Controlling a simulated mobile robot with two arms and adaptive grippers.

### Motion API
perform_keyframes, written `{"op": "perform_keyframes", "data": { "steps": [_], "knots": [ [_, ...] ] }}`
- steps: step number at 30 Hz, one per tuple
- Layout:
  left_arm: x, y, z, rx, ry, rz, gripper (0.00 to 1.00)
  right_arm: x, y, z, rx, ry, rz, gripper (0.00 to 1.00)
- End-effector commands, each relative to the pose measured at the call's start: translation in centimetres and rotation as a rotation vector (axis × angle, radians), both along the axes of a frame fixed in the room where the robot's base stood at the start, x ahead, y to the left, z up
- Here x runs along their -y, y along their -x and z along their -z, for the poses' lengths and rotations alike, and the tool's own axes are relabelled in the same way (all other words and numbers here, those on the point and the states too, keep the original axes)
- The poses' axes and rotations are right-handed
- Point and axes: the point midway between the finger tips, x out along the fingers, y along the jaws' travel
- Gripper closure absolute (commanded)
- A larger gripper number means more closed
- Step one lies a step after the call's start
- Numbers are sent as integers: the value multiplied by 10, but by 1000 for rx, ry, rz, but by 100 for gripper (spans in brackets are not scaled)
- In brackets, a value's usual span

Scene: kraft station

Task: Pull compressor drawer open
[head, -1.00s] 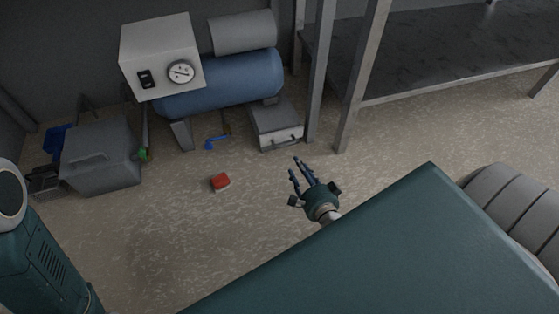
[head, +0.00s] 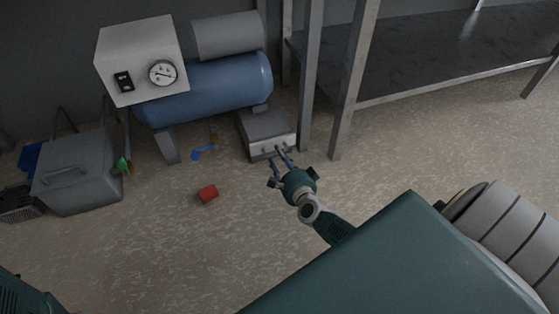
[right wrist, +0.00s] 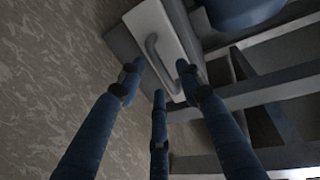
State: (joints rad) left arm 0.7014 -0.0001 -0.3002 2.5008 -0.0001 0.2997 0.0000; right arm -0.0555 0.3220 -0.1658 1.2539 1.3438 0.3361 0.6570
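The compressor drawer (head: 288,142) is a low grey box with a pale front, on the floor below the blue compressor tank (head: 215,88). It looks closed. My right gripper (head: 275,153) is at the drawer front, fingers pointing at it. In the right wrist view the pale drawer front (right wrist: 150,22) carries a grey bar handle (right wrist: 152,48). The spread fingers (right wrist: 160,76) are open on either side of the handle's near end, with nothing clearly gripped. Contact cannot be told. My left gripper is out of view.
A metal shelf's legs (head: 309,85) stand just right of the drawer. A red can-like object (head: 207,193) and a blue item (head: 203,152) lie on the floor to the left. The floor before the drawer is clear.

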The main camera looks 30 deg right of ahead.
Motion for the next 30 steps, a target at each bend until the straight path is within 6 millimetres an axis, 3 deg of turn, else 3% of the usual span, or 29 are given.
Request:
{"op": "perform_keyframes", "data": {
  "steps": [9,10,15,22,26,30],
  "knots": [
    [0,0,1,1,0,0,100,1,-4,0,0,1,0,65],
    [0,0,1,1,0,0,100,1,-4,0,0,1,0,67],
    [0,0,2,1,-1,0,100,1,-3,0,0,1,0,100],
    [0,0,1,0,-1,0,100,1,-2,0,-1,1,0,100],
    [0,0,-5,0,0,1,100,-3,15,1,-6,0,0,100],
    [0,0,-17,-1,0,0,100,-13,54,1,-9,0,0,100]
  ]
}}
